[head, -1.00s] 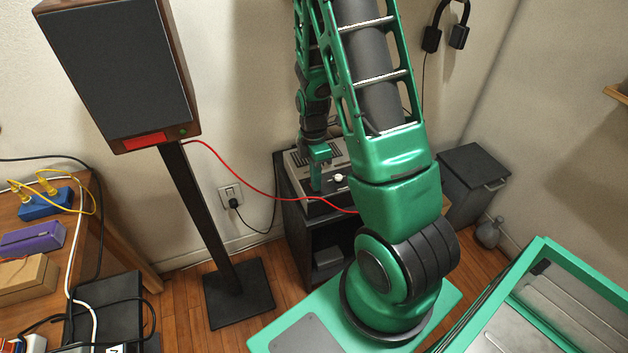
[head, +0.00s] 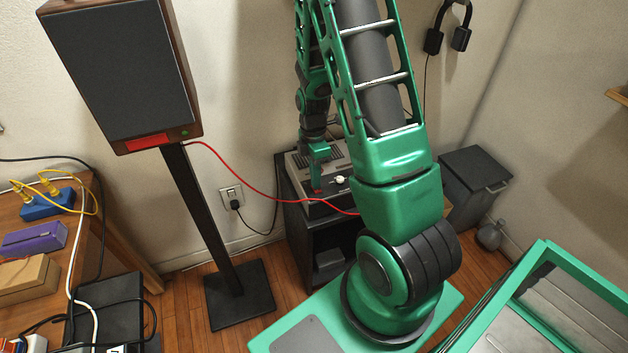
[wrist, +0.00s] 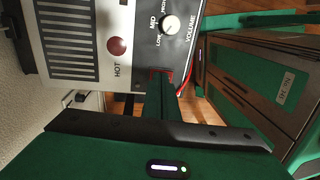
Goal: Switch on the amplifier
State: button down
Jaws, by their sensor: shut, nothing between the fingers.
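The amplifier (head: 337,160) stands on a black cabinet against the wall, partly behind my arm in the head view. In the wrist view its panel (wrist: 84,72) shows vent slots, a white VOLUME knob (wrist: 171,25) and a dull dark-red round piece marked HOT (wrist: 116,46). My gripper (head: 318,183) is shut and empty, pointing down at the panel's front edge, left of the white knob. A small red piece (head: 316,191) shows at the fingertips; red also shows around them in the wrist view, mostly hidden. I cannot tell whether the fingers touch it.
A red cable (head: 255,187) runs from the speaker (head: 120,75) to the amplifier. The speaker stands on a black stand (head: 207,220) at left. A wall socket (head: 231,196) holds a black plug. A dark bin (head: 473,182) stands right of the cabinet.

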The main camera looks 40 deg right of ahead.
jog(key=shift+r, duration=0.1)
notch_tip(320, 180, up, 14)
jog(key=w, duration=0.1)
jog(key=shift+w+d, duration=0.2)
jog(key=shift+w, duration=0.2)
jog(key=shift+f, duration=0.2)
jog(key=shift+s+a, duration=0.25)
jog(key=shift+s, duration=0.5)
jog(key=shift+f, duration=0.1)
jog(key=f, duration=0.4)
jog(key=s+f, duration=0.1)
jog(key=f, duration=0.8)
jog(key=shift+s+a+f, duration=0.2)
jog(key=shift+s+f, duration=0.1)
jog(key=shift+s, duration=0.05)
jog(key=shift+s+f, duration=0.1)
jog(key=shift+f, duration=0.05)
